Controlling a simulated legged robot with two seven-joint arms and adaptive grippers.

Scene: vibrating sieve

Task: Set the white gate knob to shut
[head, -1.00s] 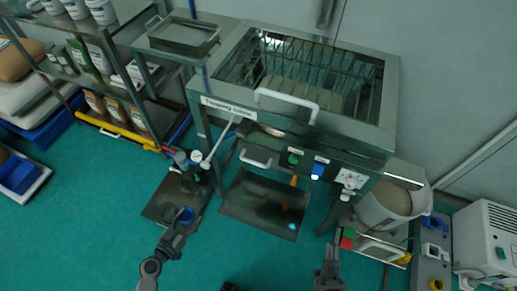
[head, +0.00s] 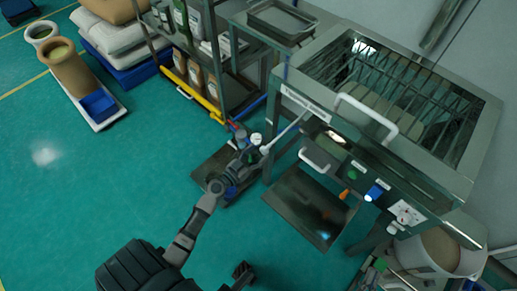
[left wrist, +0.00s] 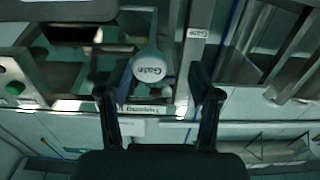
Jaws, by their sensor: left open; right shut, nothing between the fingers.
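The white gate knob (head: 265,150), a round cap on the end of a pale rod, sits at the front left corner of the sieve machine. In the left wrist view the knob (left wrist: 149,67) shows its "Gate" lettering. My left gripper (head: 246,160) is just left of the knob in the head view. In the left wrist view my left gripper (left wrist: 160,85) is open, with the knob between the fingertip lines, closer to the left finger. I cannot tell whether they touch. My right gripper (head: 242,272) is shut and empty, low in the head view, far from the knob.
The sieve machine (head: 312,100) has a white handle (head: 366,117) and green and blue front knobs. A dark tray (head: 310,208) lies below it. A shelf (head: 208,80) with bottles stands at the back.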

